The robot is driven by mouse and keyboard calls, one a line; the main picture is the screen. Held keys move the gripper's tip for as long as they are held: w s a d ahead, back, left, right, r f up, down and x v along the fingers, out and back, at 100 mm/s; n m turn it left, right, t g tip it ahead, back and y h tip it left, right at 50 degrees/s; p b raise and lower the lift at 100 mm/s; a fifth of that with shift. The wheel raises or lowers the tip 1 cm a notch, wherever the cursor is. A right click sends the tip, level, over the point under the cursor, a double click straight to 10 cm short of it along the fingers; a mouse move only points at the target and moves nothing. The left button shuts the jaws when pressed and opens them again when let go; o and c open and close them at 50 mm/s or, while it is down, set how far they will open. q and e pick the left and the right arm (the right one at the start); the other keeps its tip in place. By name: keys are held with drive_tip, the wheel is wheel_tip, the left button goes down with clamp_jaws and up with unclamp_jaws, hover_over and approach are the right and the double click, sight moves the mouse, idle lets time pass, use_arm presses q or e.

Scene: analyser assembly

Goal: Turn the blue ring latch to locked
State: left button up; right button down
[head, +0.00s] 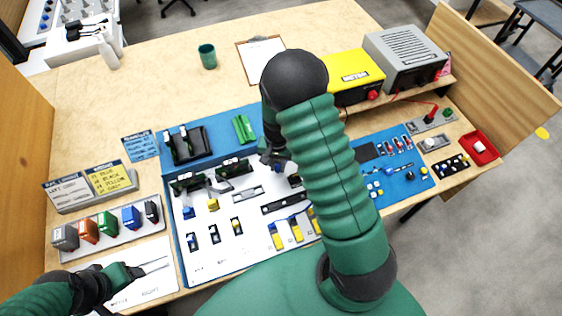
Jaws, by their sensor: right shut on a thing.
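My right arm rises through the middle of the head view, and its gripper (275,160) points down over the back part of the white panel (222,262). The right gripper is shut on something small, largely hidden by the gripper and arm. I cannot clearly make out the blue ring latch or its position; it may be hidden there. Small blue parts show on the panel, one at its left (188,213). My left gripper (157,266) is at the lower left, over a white sheet, with its two thin fingers apart and nothing between them.
A rack with coloured blocks (108,240) and label signs (90,186) stand at the left. A green cup (207,56) and a clipboard (262,58) are at the back. A yellow meter (356,76), a grey box (405,58) and a red tray (479,147) are at the right.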

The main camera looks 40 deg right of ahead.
drive_tip(key=shift+w+a+r+m+p, duration=0.1)
drive_tip(key=shift+w+a+m+p, duration=0.1)
drive_tip(key=shift+w+m+p, duration=0.3)
drive_tip(key=shift+s, duration=0.15)
drive_tip(key=c, duration=1.3)
unclamp_jaws()
wheel_tip(320, 180, up, 17)
drive_tip(key=shift+f+p, duration=0.2)
drive_tip(key=shift+p, duration=0.15)
